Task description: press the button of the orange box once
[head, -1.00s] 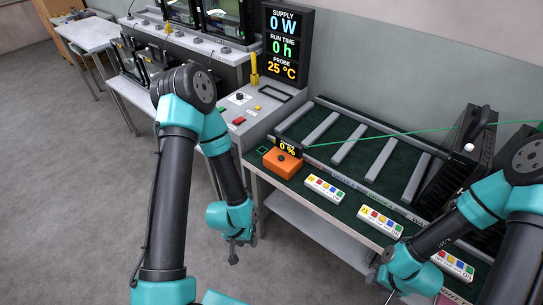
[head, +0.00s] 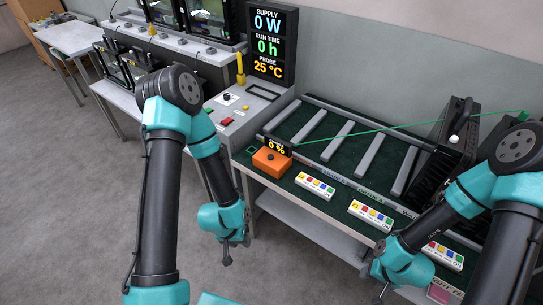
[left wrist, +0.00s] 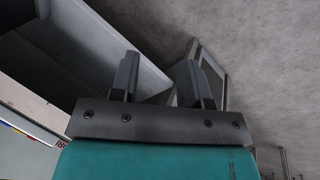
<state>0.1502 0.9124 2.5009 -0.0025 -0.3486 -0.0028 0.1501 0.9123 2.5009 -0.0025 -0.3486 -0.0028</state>
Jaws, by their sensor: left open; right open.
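The orange box (head: 271,162) sits on the near left corner of the green-topped bench in the head view, with a dark button (head: 270,156) on its top. A small black display reading 0 % (head: 277,146) stands at its back edge. My left gripper (head: 226,259) hangs below and left of the box, in front of the bench edge, apart from it. In the left wrist view its two fingers (left wrist: 155,80) are apart with nothing between them. My right gripper (head: 380,288) is at the lower right, near the bench's front edge, away from the box. It is open; no held object shows.
Several white strips with coloured buttons (head: 315,185) lie along the bench's front edge. Behind them is a slotted rack (head: 338,141) with a dark floodlight housing (head: 452,140) at right. A green line crosses above the rack. A grey control panel (head: 232,107) adjoins at left. Floor at left is clear.

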